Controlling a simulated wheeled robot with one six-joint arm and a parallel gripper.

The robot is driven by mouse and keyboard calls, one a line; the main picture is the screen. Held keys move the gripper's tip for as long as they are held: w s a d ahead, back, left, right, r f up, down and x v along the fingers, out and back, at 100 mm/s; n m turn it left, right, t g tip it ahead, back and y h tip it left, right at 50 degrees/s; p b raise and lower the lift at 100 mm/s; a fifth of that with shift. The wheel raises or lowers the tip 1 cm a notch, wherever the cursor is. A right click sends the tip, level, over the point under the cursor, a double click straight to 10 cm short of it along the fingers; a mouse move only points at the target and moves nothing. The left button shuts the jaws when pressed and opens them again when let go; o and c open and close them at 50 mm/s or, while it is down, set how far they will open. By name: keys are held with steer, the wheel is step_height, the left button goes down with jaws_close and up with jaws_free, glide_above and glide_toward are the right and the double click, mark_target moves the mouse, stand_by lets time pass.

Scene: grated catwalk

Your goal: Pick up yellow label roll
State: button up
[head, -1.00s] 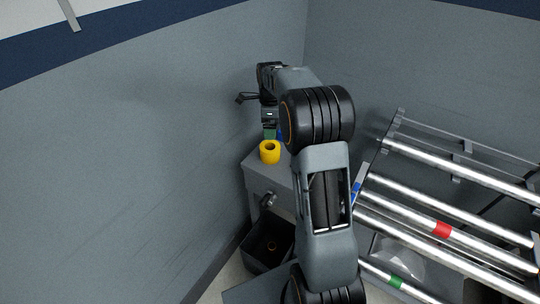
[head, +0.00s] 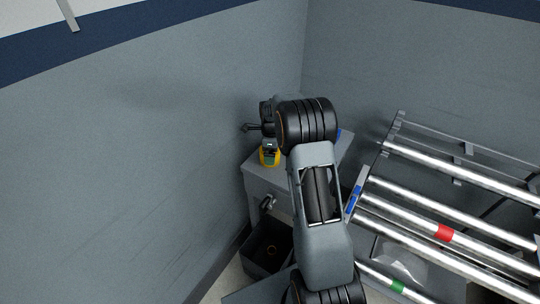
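The yellow label roll (head: 263,159) stands on the grey cabinet top (head: 256,171) in the head view, near the left edge of that surface. My gripper (head: 270,155) points down over the roll, its tip overlapping the roll in the picture. A small green patch shows at the gripper's tip, in front of the yellow. The roll's upper part and hole are mostly hidden by the gripper. I cannot tell whether the fingers touch the roll or are closed on it.
A roller rack (head: 445,205) with red, green and blue bands stands to the right. A dark open bin (head: 266,250) is below the cabinet's front. Grey walls rise close behind and left. A blue item (head: 339,134) lies at the cabinet's back right.

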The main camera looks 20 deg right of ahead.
steer(key=shift+f, duration=1.05)
steer(key=shift+c, duration=0.2)
steer(key=c, duration=0.9)
steer(key=shift+r, duration=0.1)
